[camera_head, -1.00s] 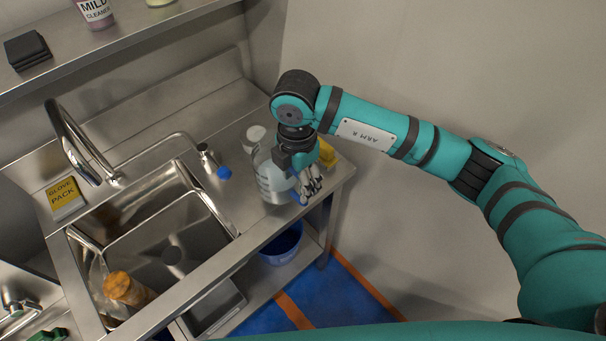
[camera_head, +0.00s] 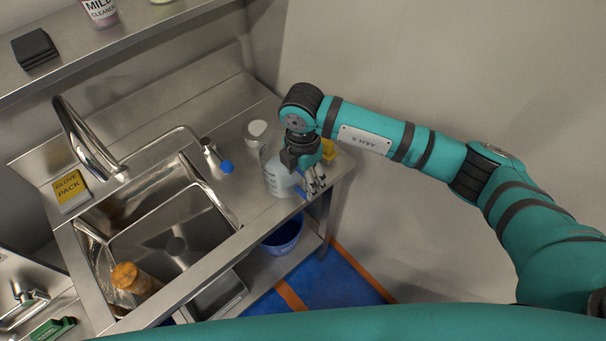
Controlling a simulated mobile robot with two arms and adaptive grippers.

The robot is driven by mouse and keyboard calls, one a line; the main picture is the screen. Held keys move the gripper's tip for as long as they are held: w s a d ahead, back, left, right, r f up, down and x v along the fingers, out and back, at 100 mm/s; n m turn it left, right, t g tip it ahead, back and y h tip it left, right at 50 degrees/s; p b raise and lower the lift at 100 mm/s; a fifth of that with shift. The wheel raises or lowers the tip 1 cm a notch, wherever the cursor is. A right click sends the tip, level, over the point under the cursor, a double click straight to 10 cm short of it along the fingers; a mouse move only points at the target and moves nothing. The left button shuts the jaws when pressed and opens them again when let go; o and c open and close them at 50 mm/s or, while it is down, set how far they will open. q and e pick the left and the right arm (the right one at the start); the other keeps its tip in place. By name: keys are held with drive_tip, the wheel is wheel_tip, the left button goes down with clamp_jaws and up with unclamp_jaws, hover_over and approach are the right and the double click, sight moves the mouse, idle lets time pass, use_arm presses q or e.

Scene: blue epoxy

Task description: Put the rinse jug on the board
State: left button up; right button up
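The rinse jug, as I take it, is the pale translucent jug (camera_head: 276,181) with scale marks. It stands upright on the steel counter (camera_head: 232,193) right of the sink, near the front edge. My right gripper (camera_head: 315,184) points down at the jug's right side, its fingers close against it. The wrist hides the jug's upper right part, and I cannot tell whether the fingers are closed on it. A separate board is not clearly visible; the bare counter lies between jug and sink. My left gripper is not in view.
A white-topped container (camera_head: 257,130) stands behind the jug, and a blue-tipped bottle (camera_head: 218,160) to its left. A yellow object (camera_head: 328,149) is behind my gripper. The sink (camera_head: 170,235) holds an orange-topped jar (camera_head: 135,279). A blue bucket (camera_head: 284,238) sits below the counter.

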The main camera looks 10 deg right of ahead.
drive_tip(key=shift+o, duration=0.7)
drive_tip(key=shift+r, duration=0.1)
drive_tip(key=shift+r, duration=0.2)
wheel_tip(320, 180, up, 10)
drive_tip(key=b, duration=0.3)
drive_tip(key=shift+a+r, duration=0.1)
drive_tip(key=shift+r, duration=0.8)
